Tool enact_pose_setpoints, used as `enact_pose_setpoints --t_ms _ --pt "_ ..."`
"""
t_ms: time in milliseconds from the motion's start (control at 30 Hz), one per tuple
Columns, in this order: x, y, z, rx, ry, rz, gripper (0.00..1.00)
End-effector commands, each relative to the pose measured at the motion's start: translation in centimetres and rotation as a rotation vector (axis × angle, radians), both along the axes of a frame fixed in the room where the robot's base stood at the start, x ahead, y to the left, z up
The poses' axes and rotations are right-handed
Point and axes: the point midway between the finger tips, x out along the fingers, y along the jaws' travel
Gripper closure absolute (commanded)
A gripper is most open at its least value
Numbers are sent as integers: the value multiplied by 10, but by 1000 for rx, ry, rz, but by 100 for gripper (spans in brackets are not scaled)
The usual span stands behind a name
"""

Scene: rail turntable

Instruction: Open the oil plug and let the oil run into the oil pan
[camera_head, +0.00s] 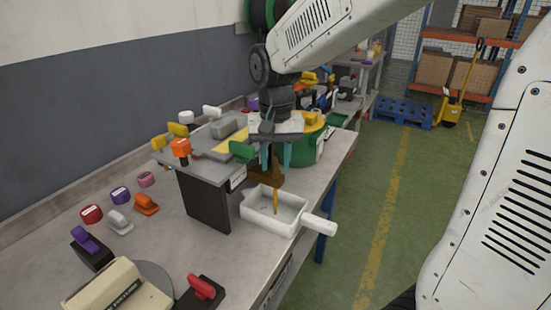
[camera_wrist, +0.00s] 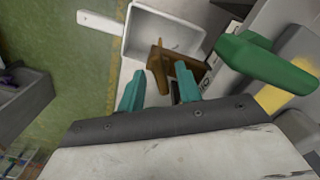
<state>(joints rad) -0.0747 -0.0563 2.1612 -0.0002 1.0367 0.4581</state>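The white oil pan (camera_head: 248,209), with a handle, sits at the table's front edge under a raised grey plate; it also shows in the wrist view (camera_wrist: 128,25). A brown fitting (camera_head: 265,168), perhaps the oil plug's seat, is above the pan and shows in the wrist view (camera_wrist: 190,68). A thin amber-brown strip (camera_head: 275,201) reaches from the fitting down to the pan. I cannot tell whether it is running oil or a solid part. My gripper (camera_wrist: 160,85) has its teal fingers apart, with nothing visible held, just above the fitting; the head view shows it too (camera_head: 276,156).
A green handle (camera_head: 242,151) on the grey raised plate (camera_head: 205,163) is close to the left of my gripper. A green drum (camera_head: 307,147) stands behind. Several coloured knobs and handles occupy the table at left. The floor aisle at right is clear.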

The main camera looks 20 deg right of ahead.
Motion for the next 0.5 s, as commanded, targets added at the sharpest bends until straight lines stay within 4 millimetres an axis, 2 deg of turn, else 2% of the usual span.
enact_pose_setpoints --t_ms 267,500 --pt "0 0 4 0 -1 0 65" --pt "1 0 42 0 -4 0 65"
